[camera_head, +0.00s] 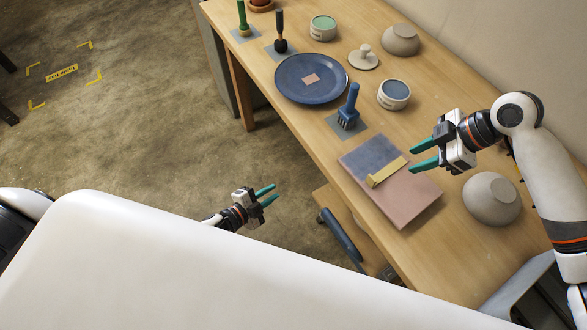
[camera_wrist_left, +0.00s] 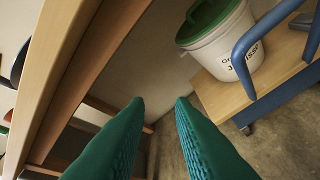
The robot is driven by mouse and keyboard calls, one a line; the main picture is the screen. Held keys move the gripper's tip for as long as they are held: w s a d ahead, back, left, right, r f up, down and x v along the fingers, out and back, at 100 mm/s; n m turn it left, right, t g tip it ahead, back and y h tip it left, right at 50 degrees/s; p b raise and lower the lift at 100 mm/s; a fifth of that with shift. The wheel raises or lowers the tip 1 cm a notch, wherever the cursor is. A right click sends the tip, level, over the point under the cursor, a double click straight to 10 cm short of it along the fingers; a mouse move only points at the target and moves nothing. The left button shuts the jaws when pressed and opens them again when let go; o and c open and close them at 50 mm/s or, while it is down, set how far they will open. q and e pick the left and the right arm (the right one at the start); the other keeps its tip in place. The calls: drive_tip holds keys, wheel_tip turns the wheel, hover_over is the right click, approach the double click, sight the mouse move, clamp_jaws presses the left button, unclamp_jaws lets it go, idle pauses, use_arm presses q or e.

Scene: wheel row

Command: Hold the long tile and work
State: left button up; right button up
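The long tile (camera_head: 412,203) lies flat on the wooden table near its front edge. Its far part is blue-grey and its near part is pink. A yellow strip-like tool (camera_head: 388,171) lies across it, near where the colours meet. My right gripper (camera_head: 411,163) is open and empty, with its green fingers pointing left, just right of the tile's far part. My left gripper (camera_head: 276,191) is open and empty, off the table over the floor, left of the tile. In the left wrist view its two fingers (camera_wrist_left: 160,102) are apart with nothing between them.
A blue brush (camera_head: 348,108) stands on a grey mat beyond the tile. A blue plate (camera_head: 311,79), a jar (camera_head: 394,94) and a lid (camera_head: 364,57) stand farther back. An upturned bowl (camera_head: 491,198) is right of the tile. A white bucket (camera_wrist_left: 222,42) stands on a low wooden surface.

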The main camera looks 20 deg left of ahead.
use_arm(q)
drive_tip(key=w+d+r+m+h, duration=0.3)
drive_tip(key=r+m+h, duration=0.25)
drive_tip(key=r, duration=0.35)
drive_tip(key=m+g+h, duration=0.4)
drive_tip(key=m+g, duration=0.1)
drive_tip(key=m, duration=0.5)
approach(342, 166)
drive_tip(key=x, duration=1)
drive_tip(key=shift+w, duration=0.1)
clamp_jaws()
drive_tip(key=shift+f, duration=0.1)
idle(1.5)
